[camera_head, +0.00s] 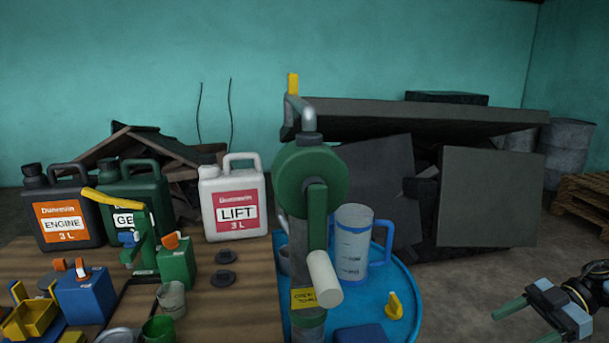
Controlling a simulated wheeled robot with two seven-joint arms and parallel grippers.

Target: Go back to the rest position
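My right gripper (529,323) shows at the lower right edge, above the concrete floor. Its two green-tipped fingers point left and stand apart with nothing between them. It is well to the right of the blue drum and touches nothing that I can see. My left gripper is not in view.
A green hand-crank pump (311,175) stands at the blue drum (405,300), with a clear measuring jug (352,250) and a yellow piece (394,305). Left, a wooden table (235,310) holds black, green and white (233,213) jugs and smaller cans. Floor between drum and gripper is clear.

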